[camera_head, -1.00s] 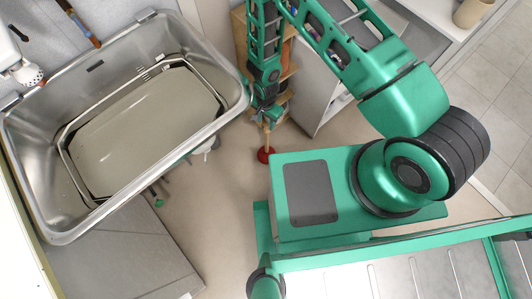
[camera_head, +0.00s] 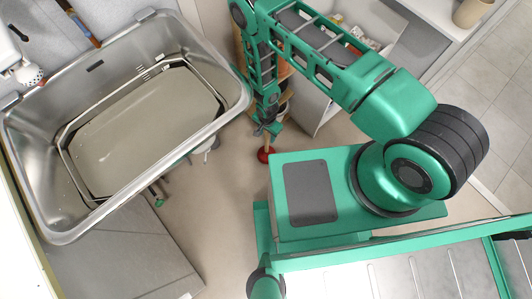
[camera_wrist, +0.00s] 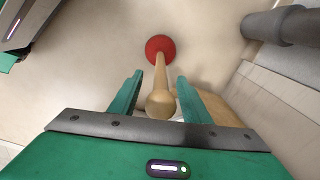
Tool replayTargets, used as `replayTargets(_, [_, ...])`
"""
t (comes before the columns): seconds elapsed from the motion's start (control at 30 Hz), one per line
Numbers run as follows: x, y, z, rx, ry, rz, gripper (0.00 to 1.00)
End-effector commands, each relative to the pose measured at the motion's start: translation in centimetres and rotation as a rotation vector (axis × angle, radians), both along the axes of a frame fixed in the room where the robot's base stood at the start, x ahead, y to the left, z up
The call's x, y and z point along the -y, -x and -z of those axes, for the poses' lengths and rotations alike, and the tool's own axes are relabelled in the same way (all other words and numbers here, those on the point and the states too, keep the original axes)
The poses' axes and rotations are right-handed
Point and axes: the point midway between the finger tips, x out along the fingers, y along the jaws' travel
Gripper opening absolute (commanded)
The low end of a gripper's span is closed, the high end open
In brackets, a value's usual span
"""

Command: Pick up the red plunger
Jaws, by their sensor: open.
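The red plunger stands on the floor with its red rubber cup (camera_wrist: 160,46) down and its wooden handle (camera_wrist: 160,85) pointing up toward the wrist camera. In the head view its red cup (camera_head: 264,154) shows on the floor below my gripper (camera_head: 268,128), beside my base. In the wrist view the two green fingers of my gripper (camera_wrist: 158,92) are open, one on each side of the handle. The rounded handle end lies between the fingers, close to the palm. I see gaps on both sides of the handle. The upper handle is mostly hidden in the head view.
A metal washtub basin (camera_head: 225,95) with a grey inner tub stands at the left. A shelf unit and white cabinet stand behind my arm. In the wrist view a grey pipe (camera_wrist: 285,25) lies at upper right near a wall. Bare floor (camera_wrist: 95,50) surrounds the cup.

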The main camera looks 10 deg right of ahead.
Motion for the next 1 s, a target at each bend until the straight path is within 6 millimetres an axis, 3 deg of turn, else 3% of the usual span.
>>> replayTargets(0.2, [-0.1, 0.0, 2.2, -0.001, -0.001, 0.0, 0.43])
replayTargets(0.47, [0.0, 0.0, 2.5, -0.001, -0.001, 0.0, 0.43])
replayTargets(0.67, [-0.1, 0.0, 2.5, -0.001, -0.001, 0.0, 0.0])
replayTargets(1.0, [-0.1, -0.1, 2.0, 0.001, -0.002, 0.0, 0.0])
